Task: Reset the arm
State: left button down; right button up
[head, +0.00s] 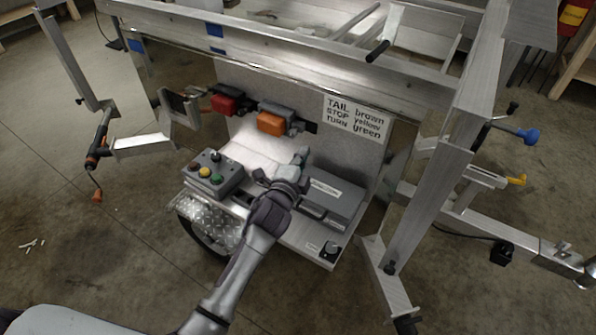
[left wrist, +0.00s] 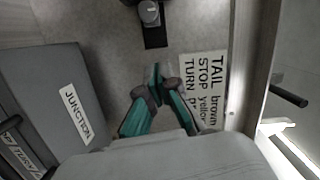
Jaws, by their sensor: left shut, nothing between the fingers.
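My left gripper (head: 302,158) is in front of the trailer panel, above the shelf and near the grey junction box. In the left wrist view its two teal fingers (left wrist: 157,78) come together at the tips with nothing between them. The junction box (head: 335,203) stands on the shelf and also shows in the left wrist view (left wrist: 45,95), left of the fingers. The wiring label (head: 356,117), reading TAIL brown, STOP yellow, TURN green, is on the panel and also shows in the left wrist view (left wrist: 203,88). My right gripper does not show.
A grey button box (head: 213,172) stands on the shelf left of my gripper. Red (head: 225,104) and orange (head: 270,124) lamps are on the panel above. A small black knob unit (head: 329,252) is at the shelf's front right. An aluminium post (head: 437,195) rises at right.

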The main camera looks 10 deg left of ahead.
pick_arm(q)
jog(key=s+a+f+n+g+y, duration=0.1)
jog(key=s+a+f+n+g, duration=0.15)
jog(key=s, duration=0.45)
jog(key=s+a+f+n+g+y, duration=0.1)
jog(key=s+a+f+n+g, duration=0.1)
jog(key=s+a+f+n, duration=0.3)
jog(key=s+a+f+n+g+y, duration=0.1)
jog(key=s+n+g, duration=0.2)
jog(key=s, duration=0.5)
jog(key=s+a+f+n+g, duration=0.1)
jog(key=s+n+g, duration=0.5)
jog(key=s, duration=1.2)
notch_tip(320, 180, down, 26)
jog(key=g, duration=0.2)
jog(key=s+a+f, duration=0.3)
jog(key=s+f, duration=1.3)
jog(key=s, duration=0.1)
jog(key=shift+s+f+m+g+h, duration=0.25)
jog(key=shift+f+m+g+h, duration=0.05)
jog(key=shift+m+g, duration=0.15)
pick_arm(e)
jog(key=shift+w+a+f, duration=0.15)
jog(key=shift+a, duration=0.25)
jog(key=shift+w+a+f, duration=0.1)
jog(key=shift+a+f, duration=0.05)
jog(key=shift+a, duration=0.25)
